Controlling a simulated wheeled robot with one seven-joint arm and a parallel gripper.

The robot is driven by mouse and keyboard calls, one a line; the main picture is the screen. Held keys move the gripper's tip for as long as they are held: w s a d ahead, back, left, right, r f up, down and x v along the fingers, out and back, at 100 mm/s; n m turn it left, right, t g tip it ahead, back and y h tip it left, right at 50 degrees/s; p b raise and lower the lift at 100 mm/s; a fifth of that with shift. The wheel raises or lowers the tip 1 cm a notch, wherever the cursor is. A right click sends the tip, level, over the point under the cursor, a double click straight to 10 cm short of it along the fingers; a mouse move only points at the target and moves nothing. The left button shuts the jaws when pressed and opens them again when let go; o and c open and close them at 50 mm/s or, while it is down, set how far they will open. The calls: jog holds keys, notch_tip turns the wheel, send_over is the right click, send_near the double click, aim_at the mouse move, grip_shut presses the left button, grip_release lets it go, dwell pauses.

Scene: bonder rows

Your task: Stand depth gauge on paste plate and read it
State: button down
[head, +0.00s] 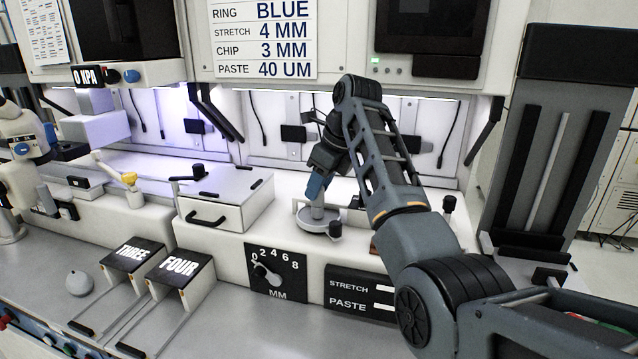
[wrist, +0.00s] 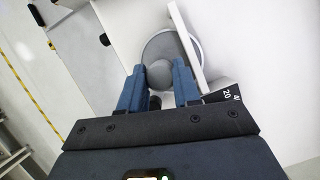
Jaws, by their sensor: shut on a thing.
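My gripper (head: 316,194) points down over the round grey paste plate (head: 307,227) on the white machine deck. Its blue fingers are shut on a pale grey post with a rounded top, which I take for the depth gauge (head: 317,212). In the wrist view the gauge's round top (wrist: 159,75) sits between the fingertips (wrist: 158,88), with the grey plate (wrist: 152,48) behind it. The gauge looks upright over the plate; I cannot tell if its foot touches. No reading on it is legible.
A white bar (wrist: 186,46) crosses the plate's edge, and a black scale marked 20 (wrist: 226,94) lies beside it. A white drawer box (head: 228,206) stands left of the plate. A sign (head: 262,40) lists PASTE 40 UM. A grey ball (head: 79,281) lies on the bench.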

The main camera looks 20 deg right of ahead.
jog(key=shift+f, duration=0.3)
jog(key=c, duration=0.7)
grip_release()
jog(key=v, duration=0.7)
jog(key=shift+s+r, duration=0.25)
jog(key=shift+r, duration=0.05)
